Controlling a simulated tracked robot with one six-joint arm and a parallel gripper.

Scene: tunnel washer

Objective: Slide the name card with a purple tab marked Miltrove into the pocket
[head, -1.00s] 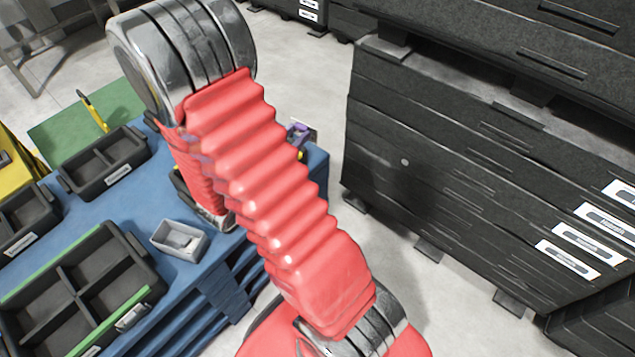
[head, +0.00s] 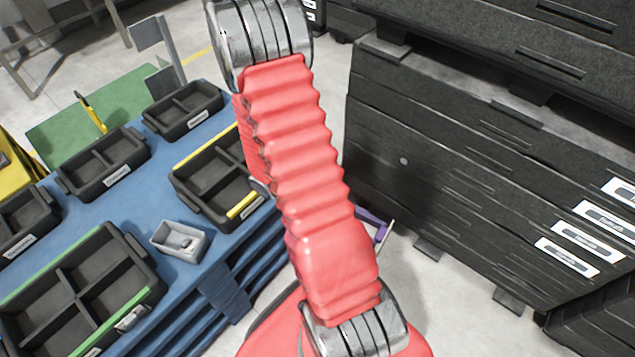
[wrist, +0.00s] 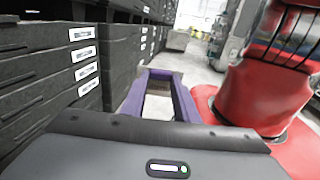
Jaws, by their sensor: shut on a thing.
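My gripper shows in the wrist view (wrist: 162,84) as two purple fingers reaching forward from a dark grey body. It is shut on a thin thing spanning the far ends of the fingers, which I take to be the name card (wrist: 164,73). In the head view, part of my gripper (head: 370,218) shows purple behind my red arm, with a thin pale edge beside it. It is over the floor, between the blue table and the black stack. No writing on the card can be read. I cannot tell which place is the pocket.
A tall stack of black boxes (head: 430,150) with white labels (head: 590,234) stands at the right. A blue table (head: 125,210) at the left holds several black bins (head: 215,205) and a small grey tray (head: 180,240). Pale floor is free between them.

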